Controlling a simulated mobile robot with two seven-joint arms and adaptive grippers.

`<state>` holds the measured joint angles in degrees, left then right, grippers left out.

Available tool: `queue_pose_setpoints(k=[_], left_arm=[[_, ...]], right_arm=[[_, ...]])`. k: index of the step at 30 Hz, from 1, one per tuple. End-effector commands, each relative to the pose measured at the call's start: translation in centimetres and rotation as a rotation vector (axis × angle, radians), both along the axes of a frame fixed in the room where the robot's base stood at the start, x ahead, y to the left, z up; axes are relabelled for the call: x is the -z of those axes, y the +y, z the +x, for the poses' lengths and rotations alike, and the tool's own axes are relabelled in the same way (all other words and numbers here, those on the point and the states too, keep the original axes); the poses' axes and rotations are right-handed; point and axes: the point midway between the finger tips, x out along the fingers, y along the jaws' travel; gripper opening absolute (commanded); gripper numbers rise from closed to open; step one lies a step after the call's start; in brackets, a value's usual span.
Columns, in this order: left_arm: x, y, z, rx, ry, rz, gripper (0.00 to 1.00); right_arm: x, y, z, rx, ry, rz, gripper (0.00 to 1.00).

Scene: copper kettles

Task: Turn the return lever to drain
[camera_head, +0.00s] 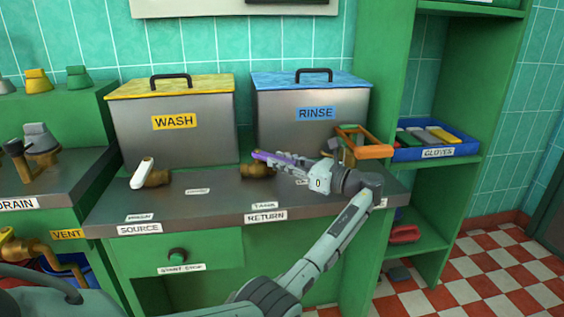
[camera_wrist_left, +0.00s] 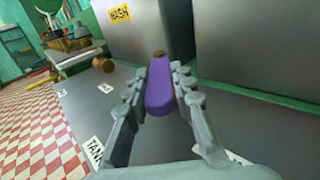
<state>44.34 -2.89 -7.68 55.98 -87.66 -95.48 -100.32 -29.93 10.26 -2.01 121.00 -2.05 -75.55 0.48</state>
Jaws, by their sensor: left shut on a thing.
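The purple return lever (camera_head: 275,158) sits on a brass valve (camera_head: 257,171) on the grey counter behind the RETURN label (camera_head: 266,217). In the head view it extends to the right from the valve. My left gripper (camera_head: 290,164) is shut on the lever, coming from the right. In the left wrist view the purple lever (camera_wrist_left: 159,94) lies between the two fingers of the gripper (camera_wrist_left: 160,92). A TANK label (camera_head: 265,205) lies in front of the valve. Another label (camera_head: 301,182) is mostly hidden by the gripper. My right gripper is not in view.
A white-handled source valve (camera_head: 144,172) is on the left. An orange-framed object (camera_head: 366,150) and a blue GLOVES tray (camera_head: 437,153) are to the right of the gripper.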

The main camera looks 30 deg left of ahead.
Motion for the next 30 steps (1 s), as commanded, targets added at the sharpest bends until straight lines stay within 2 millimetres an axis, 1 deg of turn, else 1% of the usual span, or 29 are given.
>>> queue_pose_setpoints(k=[2,3,7,15,19,23,30], left_arm=[[0.0,0.0,0.1,0.003,-0.001,-0.002,0.0],[0.0,0.0,0.1,0.003,0.0,-0.002,0.28],[0.0,0.0,0.0,0.003,0.0,-0.001,0.45],[0.0,0.0,0.0,0.002,0.0,-0.001,0.45],[0.0,-0.8,0.0,0.003,0.0,-0.001,0.45],[0.0,-3.0,0.0,0.005,0.0,-0.002,0.45],[-0.1,-8.2,-0.3,0.005,0.0,-0.001,0.45]], right_arm=[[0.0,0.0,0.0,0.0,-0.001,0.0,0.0],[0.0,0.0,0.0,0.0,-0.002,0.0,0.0],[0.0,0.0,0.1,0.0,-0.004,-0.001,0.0],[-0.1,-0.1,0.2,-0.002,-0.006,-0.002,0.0],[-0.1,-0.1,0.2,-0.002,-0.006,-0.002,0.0],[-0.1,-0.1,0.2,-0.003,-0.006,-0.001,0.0],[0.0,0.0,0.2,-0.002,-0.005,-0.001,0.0]])
